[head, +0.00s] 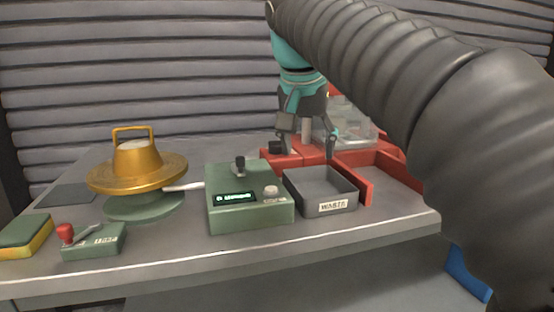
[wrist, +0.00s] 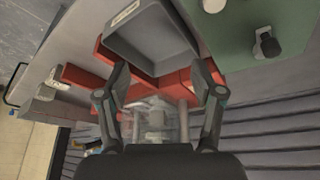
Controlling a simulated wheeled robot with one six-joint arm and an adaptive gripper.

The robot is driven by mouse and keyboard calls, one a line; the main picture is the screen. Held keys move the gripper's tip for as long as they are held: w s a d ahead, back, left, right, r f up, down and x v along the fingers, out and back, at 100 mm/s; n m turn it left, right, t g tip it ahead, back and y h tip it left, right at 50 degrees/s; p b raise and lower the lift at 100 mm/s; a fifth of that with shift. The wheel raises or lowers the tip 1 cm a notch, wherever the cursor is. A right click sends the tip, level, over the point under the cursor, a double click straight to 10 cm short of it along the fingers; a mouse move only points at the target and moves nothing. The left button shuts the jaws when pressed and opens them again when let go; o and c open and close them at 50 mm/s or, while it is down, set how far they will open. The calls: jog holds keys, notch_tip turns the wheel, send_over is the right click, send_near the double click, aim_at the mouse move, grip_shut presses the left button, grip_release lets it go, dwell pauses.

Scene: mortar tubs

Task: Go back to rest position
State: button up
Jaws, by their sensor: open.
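My gripper (head: 306,140) hangs from the arm, fingers down, over the red holder (head: 285,158) behind the grey waste tray. In the wrist view my gripper (wrist: 162,88) has its two fingers spread, with nothing seen between the tips but the red holder and a clear container (wrist: 155,120) beyond. The clear container also shows in the head view (head: 350,128), partly behind the fingers. My arm covers the right side of the head view.
A grey tray (head: 322,207) labelled WASTE stands next to a green box (head: 250,215) with a display. A golden domed pan (head: 137,170) sits on a green base at left. A red-handled switch box (head: 93,243) and a yellow-green sponge (head: 22,235) lie front left. A ribbed wall stands behind.

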jog(key=s+d+f+n, duration=0.1)
jog(key=s+d+f, duration=0.2)
jog(key=s+f, duration=0.3)
jog(key=s+d+f+n+y, duration=0.1)
jog(key=s+d+f, duration=0.3)
jog(key=s+f, duration=0.3)
jog(key=s+d+f+n+t, duration=0.1)
jog(key=s+d+f, duration=0.2)
jog(key=f, duration=1.1)
jog(key=s, duration=0.3)
jog(key=shift+s+d+f, duration=0.2)
jog(key=shift+s, duration=0.2)
